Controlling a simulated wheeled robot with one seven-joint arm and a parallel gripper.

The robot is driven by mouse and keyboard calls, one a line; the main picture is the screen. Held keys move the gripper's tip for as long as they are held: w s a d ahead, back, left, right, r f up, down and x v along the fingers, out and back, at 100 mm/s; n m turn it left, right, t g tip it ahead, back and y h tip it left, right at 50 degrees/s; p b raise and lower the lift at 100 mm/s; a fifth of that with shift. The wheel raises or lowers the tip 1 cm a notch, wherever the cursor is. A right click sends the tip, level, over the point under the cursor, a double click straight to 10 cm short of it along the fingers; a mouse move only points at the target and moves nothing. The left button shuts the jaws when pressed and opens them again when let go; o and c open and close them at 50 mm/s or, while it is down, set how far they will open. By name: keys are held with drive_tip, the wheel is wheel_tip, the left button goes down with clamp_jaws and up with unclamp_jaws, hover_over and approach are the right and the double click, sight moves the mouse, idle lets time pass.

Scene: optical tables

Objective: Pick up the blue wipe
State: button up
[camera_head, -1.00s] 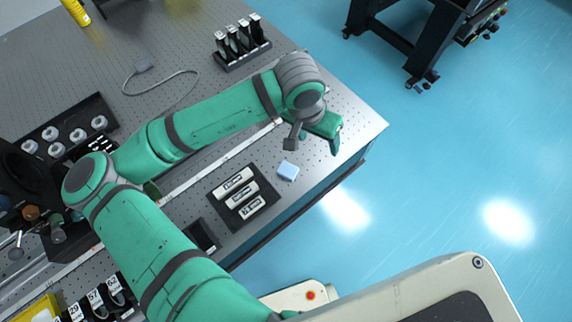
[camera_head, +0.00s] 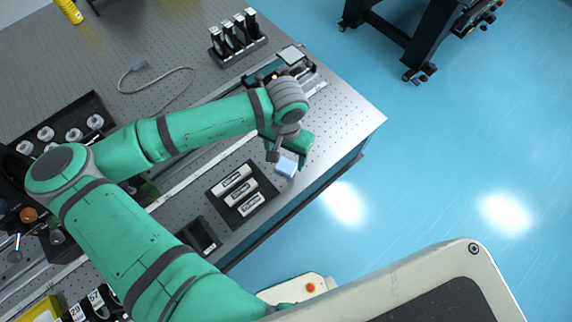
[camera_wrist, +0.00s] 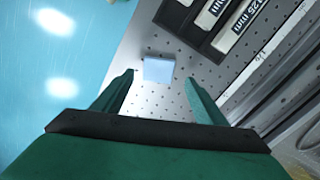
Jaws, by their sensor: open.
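The blue wipe (camera_head: 286,166) is a small pale blue square lying on the optical table near its front edge. It also shows in the wrist view (camera_wrist: 158,70), just beyond the fingertips and between their lines. My gripper (camera_head: 285,158) is above the table right beside the wipe and partly overlaps it in the head view. In the wrist view my gripper (camera_wrist: 160,82) has its two green fingers spread apart with nothing between them. The wipe is apart from both fingers there.
A black tray with white labelled pieces (camera_head: 240,216) lies left of the wipe. A black holder with several upright items (camera_head: 238,56) stands farther back. A device (camera_head: 292,56) sits behind my wrist. The table edge (camera_head: 335,165) drops to the blue floor on the right.

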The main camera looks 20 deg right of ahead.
sight(286, 165)
drive_tip(key=shift+s+f, duration=0.15)
drive_tip(key=shift+f, duration=1.7)
drive_tip(key=shift+s, duration=0.1)
drive_tip(key=c, duration=1.2)
drive_tip(key=shift+r, duration=0.1)
